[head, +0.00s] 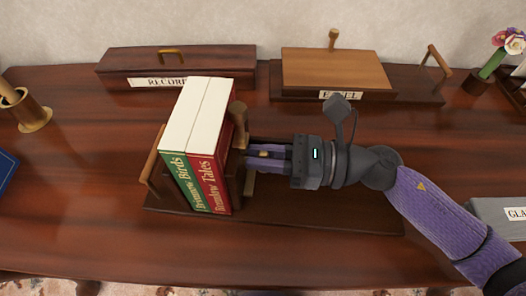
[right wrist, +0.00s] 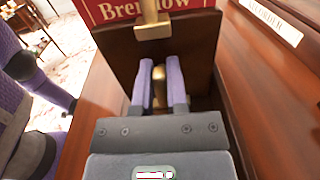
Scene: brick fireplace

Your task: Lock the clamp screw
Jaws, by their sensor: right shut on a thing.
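Two books, a green one (head: 184,177) and a red one (head: 213,182), stand upright in a wooden book holder (head: 320,215) between its left end and a dark movable plate (right wrist: 120,50). A brass post (head: 238,113) rises at the plate; a brass piece also shows at the plate's top in the right wrist view (right wrist: 152,28). My right gripper (head: 252,157) reaches in from the right, beside the plate. Its fingers (right wrist: 159,66) are shut on a small brass clamp screw (right wrist: 159,90), which they partly hide. My left gripper is out of view.
A brass pen cup (head: 32,112) is at the left, a flower vase (head: 492,66) at the far right, and a grey box (head: 490,212) at the right edge. The front table strip is clear.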

